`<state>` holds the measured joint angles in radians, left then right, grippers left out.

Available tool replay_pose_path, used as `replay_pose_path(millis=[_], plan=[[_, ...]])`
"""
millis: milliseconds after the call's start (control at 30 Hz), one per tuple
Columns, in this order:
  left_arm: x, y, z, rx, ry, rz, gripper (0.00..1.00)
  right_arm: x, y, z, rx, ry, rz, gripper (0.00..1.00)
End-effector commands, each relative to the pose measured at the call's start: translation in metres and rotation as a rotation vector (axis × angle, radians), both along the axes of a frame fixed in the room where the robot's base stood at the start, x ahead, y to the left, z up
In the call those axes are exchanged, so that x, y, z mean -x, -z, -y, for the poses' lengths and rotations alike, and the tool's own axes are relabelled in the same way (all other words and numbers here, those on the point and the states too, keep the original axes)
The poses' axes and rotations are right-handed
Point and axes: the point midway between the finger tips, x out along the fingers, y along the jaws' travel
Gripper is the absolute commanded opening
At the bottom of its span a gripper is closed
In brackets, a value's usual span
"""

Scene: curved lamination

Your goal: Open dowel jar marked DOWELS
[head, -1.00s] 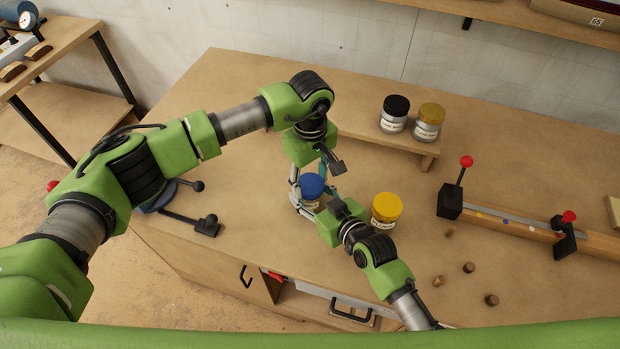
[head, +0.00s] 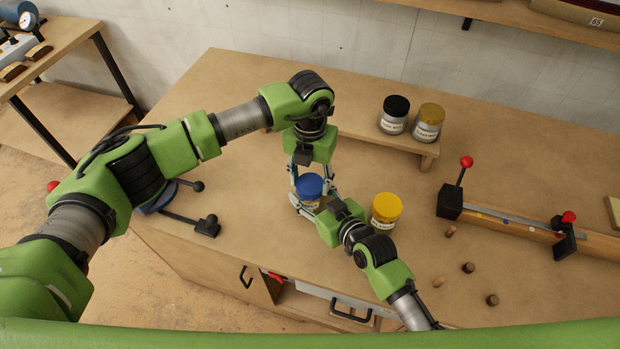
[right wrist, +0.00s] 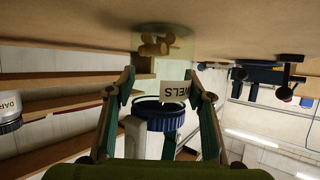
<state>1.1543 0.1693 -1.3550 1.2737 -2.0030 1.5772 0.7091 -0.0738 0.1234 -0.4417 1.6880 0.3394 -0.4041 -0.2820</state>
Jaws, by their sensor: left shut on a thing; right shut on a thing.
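The jar with the blue lid (head: 309,186) stands on the bench, mostly hidden by my grippers. In the right wrist view, inverted, its clear body (right wrist: 178,52) holds dowels (right wrist: 155,44), and its label (right wrist: 175,92) reads "WELS" in part. The blue lid (right wrist: 170,121) shows below the label there; I cannot tell whether it is loose. My left gripper (head: 308,187) points down from above and is shut on the lid. My right gripper (head: 313,207) reaches in from the lower right, shut on the jar body; its fingers (right wrist: 163,98) flank the jar.
A yellow-lidded jar (head: 386,209) stands close right of my right gripper. Several loose dowels (head: 468,267) and a clamp fixture (head: 515,222) lie to the right.

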Motion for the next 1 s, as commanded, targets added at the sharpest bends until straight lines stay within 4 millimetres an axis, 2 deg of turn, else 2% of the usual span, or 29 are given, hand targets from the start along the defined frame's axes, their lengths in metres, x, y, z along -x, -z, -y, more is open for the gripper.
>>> replay_pose_path(millis=[500, 700, 800, 1000], plan=[[0.0002, -0.0001, -0.0006, -0.002, -1.114, -0.001, 0.20, 0.0005, 0.0017, 0.0010, 0.002, 0.001, -0.003, 0.00], [-0.0001, -0.0005, -0.0005, -0.001, -1.487, -0.001, 0.20, 0.0004, 0.0017, 0.0011, 0.002, 0.001, -0.003, 0.00], [-0.0001, -0.0005, -0.0006, -0.002, -1.594, 0.000, 0.20, 0.0005, 0.0017, 0.0010, 0.002, 0.001, -0.003, 0.00], [-0.0002, -0.0005, -0.0010, -0.002, -1.601, 0.001, 0.20, 0.0005, 0.0018, 0.0010, 0.003, 0.001, -0.003, 0.00]])
